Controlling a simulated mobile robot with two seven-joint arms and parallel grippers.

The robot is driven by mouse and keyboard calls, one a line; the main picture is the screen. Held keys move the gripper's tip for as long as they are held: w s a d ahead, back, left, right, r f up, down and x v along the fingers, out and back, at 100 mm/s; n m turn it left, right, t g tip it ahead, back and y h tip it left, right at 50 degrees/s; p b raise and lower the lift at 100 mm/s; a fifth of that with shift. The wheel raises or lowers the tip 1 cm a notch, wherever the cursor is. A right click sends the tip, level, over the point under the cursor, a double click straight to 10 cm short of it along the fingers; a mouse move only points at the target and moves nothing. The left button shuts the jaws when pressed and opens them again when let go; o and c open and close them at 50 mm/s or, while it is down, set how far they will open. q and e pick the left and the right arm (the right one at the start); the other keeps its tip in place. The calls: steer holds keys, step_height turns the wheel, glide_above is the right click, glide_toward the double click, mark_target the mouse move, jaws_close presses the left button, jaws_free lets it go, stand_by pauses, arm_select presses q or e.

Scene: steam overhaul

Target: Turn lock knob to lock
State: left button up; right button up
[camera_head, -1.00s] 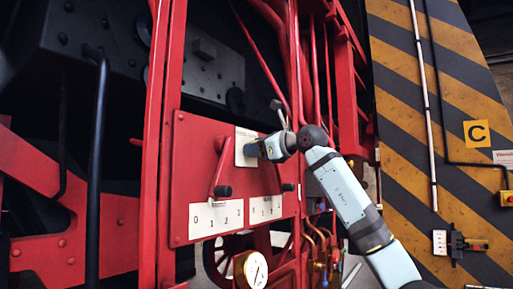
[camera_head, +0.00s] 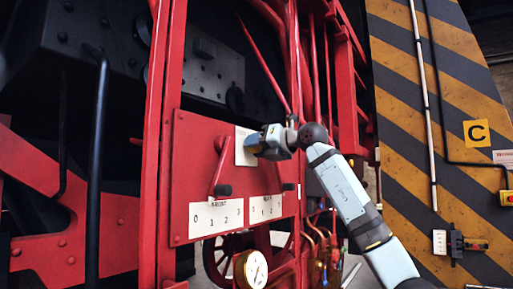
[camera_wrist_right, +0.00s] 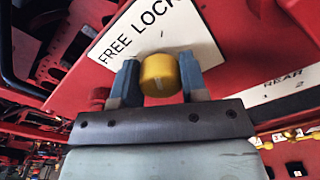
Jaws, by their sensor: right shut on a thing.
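The lock knob (camera_wrist_right: 160,76) is a yellow round knob with a pale mark line on its face. It stands in front of a white plate (camera_wrist_right: 200,45) reading "FREE" and "LOCK" in the right wrist view. My right gripper (camera_wrist_right: 157,82) is shut on the knob, one finger on each side. In the head view my right gripper (camera_head: 262,146) reaches in from the right to the white plate on the red panel and hides the knob. The mark's exact setting against the words is hard to read. My left gripper is not in view.
The red panel (camera_head: 183,150) carries a FRONT scale plate (camera_head: 215,216) and a second scale plate (camera_head: 266,208), with levers with black handles (camera_head: 223,190) above them. A round gauge (camera_head: 251,269) sits below. A striped wall (camera_head: 455,60) stands at the right.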

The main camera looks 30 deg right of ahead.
steer(key=shift+m, duration=1.4)
steer(key=o, duration=0.9)
steer(key=shift+s, duration=0.1)
steer(key=shift+s+d, duration=0.15)
steer(key=shift+s, duration=0.1)
steer(key=b+v, duration=0.3)
steer(key=v, duration=1)
steer(key=shift+b, duration=0.4)
